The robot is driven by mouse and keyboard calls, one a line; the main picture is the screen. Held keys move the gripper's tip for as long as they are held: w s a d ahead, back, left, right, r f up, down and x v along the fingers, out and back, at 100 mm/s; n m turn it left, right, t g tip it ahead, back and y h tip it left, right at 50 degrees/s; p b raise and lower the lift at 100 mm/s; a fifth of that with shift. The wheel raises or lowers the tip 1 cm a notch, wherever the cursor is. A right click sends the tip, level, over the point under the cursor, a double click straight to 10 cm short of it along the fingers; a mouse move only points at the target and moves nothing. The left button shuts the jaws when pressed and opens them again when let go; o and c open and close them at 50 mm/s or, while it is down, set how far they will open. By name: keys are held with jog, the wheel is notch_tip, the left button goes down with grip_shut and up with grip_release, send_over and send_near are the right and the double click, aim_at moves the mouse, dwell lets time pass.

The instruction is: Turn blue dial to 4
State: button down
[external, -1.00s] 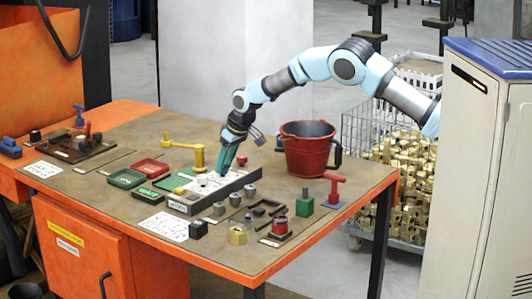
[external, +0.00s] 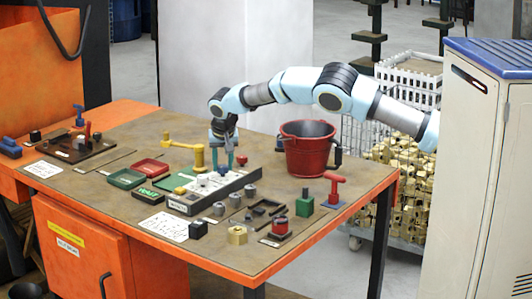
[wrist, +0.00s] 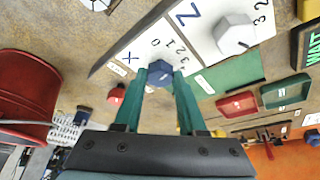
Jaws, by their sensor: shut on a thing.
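The blue dial (wrist: 160,72) sits on a white panel marked X (wrist: 128,56), with small numbers printed beside it. My gripper (wrist: 163,78) has its two teal fingers on either side of the dial, closed on it. The dial's pointer is too small to read. A light grey dial (wrist: 234,34) sits on the neighbouring panel marked Z (wrist: 192,18). In the external view, my gripper (external: 229,164) points down at the far end of the long grey dial box (external: 215,196).
A red bucket (external: 307,153) stands close to the right of my gripper. A yellow tap-like piece (external: 186,149), red tray (external: 150,167) and green tray (external: 126,178) lie to the left. Several small metal parts line the box's front side.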

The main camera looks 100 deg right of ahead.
jog(key=m, duration=0.1)
jog(key=m+g+p, duration=0.1)
jog(key=m, duration=0.1)
jog(key=m+g, duration=0.1)
jog(key=m, duration=0.1)
jog(key=shift+w+d+y+p, duration=0.1)
jog(key=shift+w+y+p, duration=0.15)
jog(key=shift+y+p, duration=0.05)
jog(key=shift+m, duration=0.6)
jog(key=shift+c, duration=2.4)
grip_release()
jog(key=p+v, duration=0.1)
jog(key=v, duration=0.9)
jog(key=shift+r+p, duration=0.3)
jog(key=shift+r, duration=0.1)
jog(key=shift+w, duration=0.2)
